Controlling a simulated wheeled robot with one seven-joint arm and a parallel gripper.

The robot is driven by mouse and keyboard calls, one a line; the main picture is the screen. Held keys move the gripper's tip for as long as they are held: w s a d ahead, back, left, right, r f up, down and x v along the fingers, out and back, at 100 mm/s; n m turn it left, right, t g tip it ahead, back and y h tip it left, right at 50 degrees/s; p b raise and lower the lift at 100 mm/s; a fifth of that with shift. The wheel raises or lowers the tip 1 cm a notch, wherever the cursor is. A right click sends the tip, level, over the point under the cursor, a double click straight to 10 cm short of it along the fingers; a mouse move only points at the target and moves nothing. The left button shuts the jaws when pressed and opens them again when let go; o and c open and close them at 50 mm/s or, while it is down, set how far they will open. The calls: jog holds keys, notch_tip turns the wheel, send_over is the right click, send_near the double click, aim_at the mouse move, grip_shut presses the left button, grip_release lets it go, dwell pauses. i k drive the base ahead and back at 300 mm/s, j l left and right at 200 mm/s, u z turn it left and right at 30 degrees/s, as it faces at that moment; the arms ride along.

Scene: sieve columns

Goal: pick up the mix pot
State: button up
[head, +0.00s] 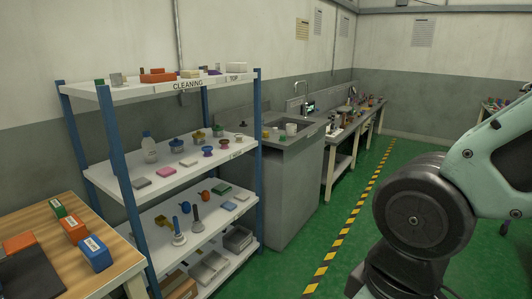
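I cannot pick out the mix pot for certain in the head view. A small white pot or cup (291,129) stands on the grey sink counter, at the edge of the basin. Several small coloured cups, one of them a blue one (176,145), stand on the middle shelf of the rack. They are too small to name surely. My arm fills the right side of the picture, and my gripper is out of view.
The blue-post rack (114,152) labelled CLEANING stands at left beside a wooden table (128,262). The sink counter (293,184) is behind it, with a long grey bench (362,124) beyond. Green floor (322,232) with a yellow-black stripe (345,222) is clear.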

aim_at(291, 129)
jog(key=i+l+z, duration=0.15)
jog(key=i, duration=0.85)
jog(key=i+l+z, duration=0.1)
jog(key=i, duration=0.85)
jog(key=i+z, duration=0.15)
jog(key=i, duration=0.85)
jog(key=i+j+z, duration=0.1)
jog(key=i, duration=0.85)
